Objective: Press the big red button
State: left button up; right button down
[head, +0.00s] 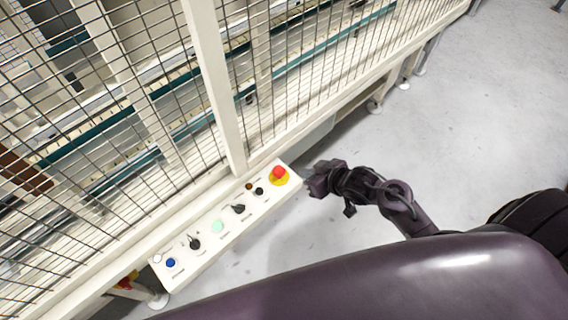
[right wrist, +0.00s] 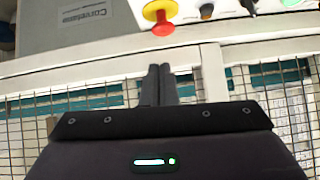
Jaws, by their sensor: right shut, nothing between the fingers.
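The big red button (head: 278,172) sits on a yellow base at the right end of a white control panel (head: 207,245) in the head view. In the right wrist view the red button (right wrist: 162,24) is at the top, ahead of the fingertips. My right gripper (head: 309,180) is just right of the panel's end, close to the button. In the right wrist view its two fingers (right wrist: 159,72) are together with nothing between them. A gap shows between the fingertips and the button. My left gripper is not in view.
The panel also carries a green button (head: 217,227), a blue button (head: 171,262) and black knobs (head: 194,243). A wire mesh fence (head: 290,85) with cream posts runs behind the panel. Grey floor (head: 460,120) lies open to the right.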

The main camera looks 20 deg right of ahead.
jog(key=r, duration=0.3)
jog(key=shift+w+a, duration=0.15)
jog(key=shift+a, duration=0.15)
send_over(277, 168)
jog(key=s+d, duration=0.2)
jog(key=s, duration=0.1)
notch_tip(277, 168, down, 6)
jog(key=f, duration=0.1)
jog(key=f+p, duration=0.1)
jog(key=f, duration=0.1)
jog(key=shift+w+a, duration=0.15)
jog(key=shift+a, duration=0.15)
jog(key=shift+f, duration=0.65)
jog(key=shift+f, duration=0.15)
